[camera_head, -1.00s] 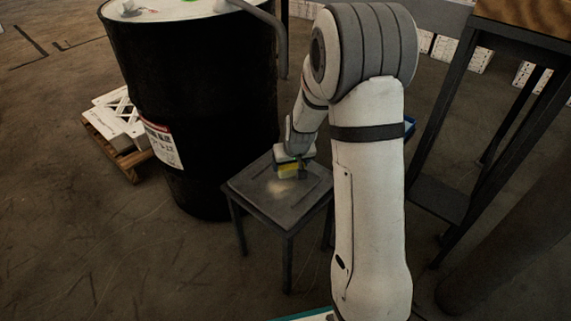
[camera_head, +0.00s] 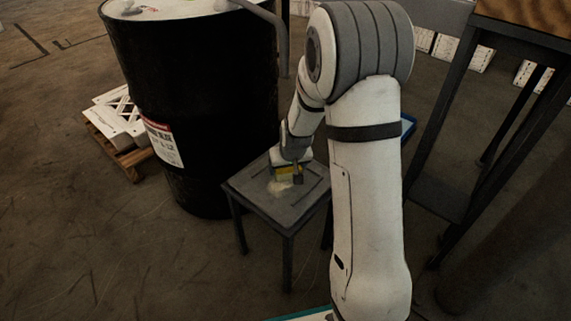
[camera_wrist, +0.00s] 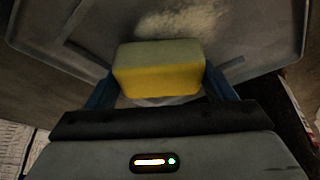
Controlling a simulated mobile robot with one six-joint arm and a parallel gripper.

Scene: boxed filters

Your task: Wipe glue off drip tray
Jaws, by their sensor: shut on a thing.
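My gripper (camera_head: 286,174) is shut on a yellow sponge with a paler, greenish-grey side. The sponge (camera_wrist: 158,72) sits between the two blue fingers in the wrist view. It is low over the grey drip tray (camera_head: 253,200), which is the top of a small dark stand; I cannot tell whether it touches. A pale glue smear (camera_head: 279,188) lies on the tray just in front of the sponge. The smear also shows as a whitish speckled patch (camera_wrist: 180,22) beyond the sponge in the wrist view. My arm hides the tray's right back part.
A large black drum (camera_head: 195,90) stands close behind and left of the tray. A pallet with white boxes (camera_head: 118,125) is farther left. A tall dark table frame (camera_head: 440,130) stands at right. The floor at front left is clear.

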